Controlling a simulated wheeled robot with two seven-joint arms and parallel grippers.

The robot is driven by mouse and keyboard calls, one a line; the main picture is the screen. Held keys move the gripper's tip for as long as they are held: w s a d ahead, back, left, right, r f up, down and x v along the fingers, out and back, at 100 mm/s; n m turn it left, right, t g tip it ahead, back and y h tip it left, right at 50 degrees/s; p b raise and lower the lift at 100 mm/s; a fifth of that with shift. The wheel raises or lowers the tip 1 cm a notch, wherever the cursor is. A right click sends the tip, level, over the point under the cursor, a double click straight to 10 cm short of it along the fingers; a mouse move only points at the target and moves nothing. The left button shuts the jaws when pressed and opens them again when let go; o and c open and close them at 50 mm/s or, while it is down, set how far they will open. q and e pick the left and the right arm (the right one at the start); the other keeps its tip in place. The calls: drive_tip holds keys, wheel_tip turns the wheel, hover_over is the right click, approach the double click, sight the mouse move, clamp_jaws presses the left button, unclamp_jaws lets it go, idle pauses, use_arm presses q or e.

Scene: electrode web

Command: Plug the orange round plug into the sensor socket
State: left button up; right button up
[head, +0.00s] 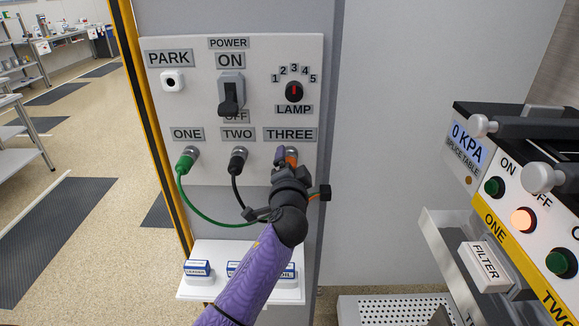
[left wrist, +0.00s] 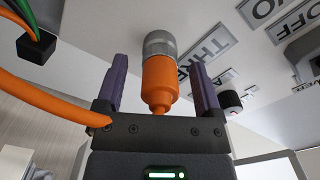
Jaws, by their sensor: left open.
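The orange round plug (head: 291,157) sits at the socket labelled THREE on the white wall panel. In the left wrist view the orange plug (left wrist: 160,82) meets a grey metal collar (left wrist: 159,43) at the panel. My left gripper (head: 284,162) is at this plug; its wrist hides part of it in the head view. In the left wrist view the purple fingers of my left gripper (left wrist: 158,68) stand on either side of the plug, with gaps, open. An orange cable (left wrist: 45,100) runs off left. I see no socket labelled sensor. My right gripper is not in view.
A green plug (head: 186,160) is in ONE and a black plug (head: 237,160) in TWO, with cables hanging close by. A power switch (head: 231,92) and lamp knob (head: 294,91) are above. A white shelf (head: 195,291) juts out below. The splice table console (head: 497,178) stands right.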

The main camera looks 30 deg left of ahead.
use_arm(q)
drive_tip(key=v, duration=1)
idle(0.3)
drive_tip(key=d+f+m+g+h+b, duration=0.1)
drive_tip(key=d+f+g+h, duration=0.15)
drive_tip(key=f, duration=0.75)
drive_tip(key=d+f+m+g+h+b, duration=0.1)
drive_tip(key=f+h, duration=0.2)
drive_tip(key=f, duration=0.7)
drive_tip(key=s+d+f+g+h+b, duration=0.1)
drive_tip(key=s+f+g, duration=0.1)
drive_tip(key=s+f, duration=0.45)
drive_tip(key=s+d+f+g+h+b, duration=0.1)
drive_tip(key=s+d+f+g, duration=0.15)
drive_tip(key=f, duration=0.75)
drive_tip(key=s+f+n+g+b, duration=0.1)
drive_tip(key=s+f, duration=0.4)
drive_tip(key=s, duration=0.5)
drive_tip(key=s+f+n+g+h+b, duration=0.1)
drive_tip(key=s+f+n+g, duration=0.1)
drive_tip(key=s+f, duration=0.4)
drive_tip(key=s+f+n+g+h+b, duration=0.1)
drive_tip(key=s+f, duration=0.5)
drive_tip(key=s, duration=0.7)
drive_tip(key=n+g, duration=0.1)
drive_tip(key=g, duration=0.1)
drive_tip(key=shift+s+a+g, duration=0.2)
drive_tip(key=shift+s+g, duration=0.1)
drive_tip(key=shift+s, duration=0.05)
